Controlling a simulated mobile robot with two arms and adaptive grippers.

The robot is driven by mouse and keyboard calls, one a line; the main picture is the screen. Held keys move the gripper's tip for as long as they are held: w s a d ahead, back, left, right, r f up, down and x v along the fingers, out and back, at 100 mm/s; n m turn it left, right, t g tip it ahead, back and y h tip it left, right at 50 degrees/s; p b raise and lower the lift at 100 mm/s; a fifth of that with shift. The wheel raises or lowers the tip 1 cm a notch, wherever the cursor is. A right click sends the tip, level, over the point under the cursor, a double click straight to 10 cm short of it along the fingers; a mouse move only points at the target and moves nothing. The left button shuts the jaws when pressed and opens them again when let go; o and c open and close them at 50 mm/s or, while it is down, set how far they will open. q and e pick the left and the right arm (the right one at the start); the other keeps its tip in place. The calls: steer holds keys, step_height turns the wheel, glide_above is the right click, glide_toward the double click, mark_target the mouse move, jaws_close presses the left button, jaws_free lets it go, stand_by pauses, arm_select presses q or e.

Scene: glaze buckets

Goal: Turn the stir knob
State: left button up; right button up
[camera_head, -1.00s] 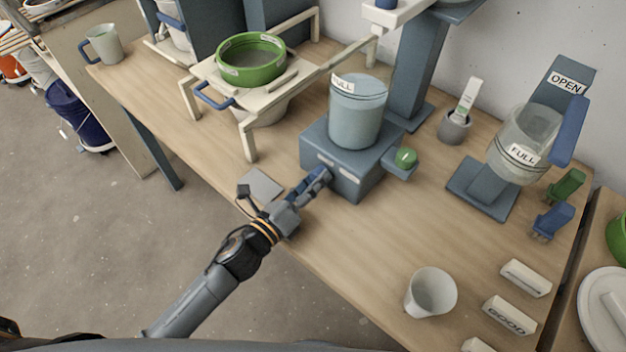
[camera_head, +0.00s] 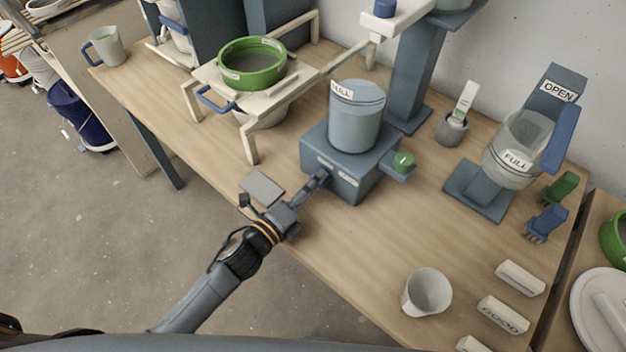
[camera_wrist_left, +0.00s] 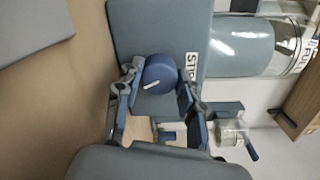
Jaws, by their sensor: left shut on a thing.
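The stir knob (camera_wrist_left: 160,73) is round and blue with a white pointer mark. It sits on the front of the blue-grey stirrer base (camera_head: 345,165), beside a partly visible white label (camera_wrist_left: 191,66). A bucket marked FULL (camera_head: 357,120) stands on the base. My left gripper (camera_head: 321,176) reaches the base's front face in the head view and hides the knob there. In the left wrist view its fingers (camera_wrist_left: 157,90) lie on both sides of the knob, shut on it. My right gripper is not in view.
A small grey plate (camera_head: 262,188) lies near the table edge left of my gripper. A white cup (camera_head: 427,292) stands front right. The table between cup and base is clear.

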arm_select(q)
steer(key=shift+n+p, duration=0.35)
steer(key=shift+n, duration=0.65)
steer(key=o, duration=1.2)
steer(key=shift+c, duration=0.2)
steer(key=v, duration=1.2)
